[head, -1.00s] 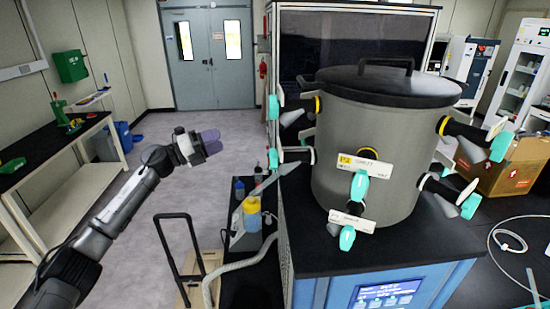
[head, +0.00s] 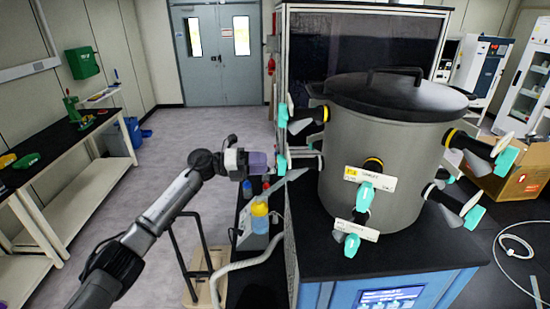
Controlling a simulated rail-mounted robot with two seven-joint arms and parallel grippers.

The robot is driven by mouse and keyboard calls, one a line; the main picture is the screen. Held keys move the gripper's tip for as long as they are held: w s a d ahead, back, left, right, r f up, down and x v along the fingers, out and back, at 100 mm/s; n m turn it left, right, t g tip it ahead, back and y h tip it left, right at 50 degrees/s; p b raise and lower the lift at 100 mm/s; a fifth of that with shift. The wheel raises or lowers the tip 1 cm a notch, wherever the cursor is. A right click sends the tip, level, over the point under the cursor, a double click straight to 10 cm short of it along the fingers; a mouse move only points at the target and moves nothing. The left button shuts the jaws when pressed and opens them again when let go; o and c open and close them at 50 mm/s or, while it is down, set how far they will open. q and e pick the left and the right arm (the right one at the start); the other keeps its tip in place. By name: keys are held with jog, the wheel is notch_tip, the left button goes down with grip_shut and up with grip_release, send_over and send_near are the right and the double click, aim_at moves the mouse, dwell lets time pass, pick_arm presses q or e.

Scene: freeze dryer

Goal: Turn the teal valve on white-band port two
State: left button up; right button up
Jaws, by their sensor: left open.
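The grey drum chamber (head: 340,140) has several black ports with teal valves. On its left side, an upper valve (head: 283,115) is on a yellow-band port, and a lower valve (head: 281,165) is on a white-band port (head: 320,163). Two valves hang at the front, upper (head: 365,195) and lower (head: 352,245). On the right are an upper valve (head: 506,161) and a lower valve (head: 474,217) on a white-band port. I cannot read which port is two. My left gripper (head: 262,162) is open, its purple fingers just left of the lower left valve; contact is unclear.
A black-handled cart (head: 180,262) stands on the floor to the left. The drum rests on a black-topped blue cabinet (head: 390,262). A cardboard box (head: 520,185) is at right.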

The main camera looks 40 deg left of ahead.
aim_at(281, 165)
pick_arm(q)
jog(key=shift+p+x, duration=0.65)
jog(key=shift+x, duration=1.6)
jog(key=shift+c, duration=0.5)
grip_shut()
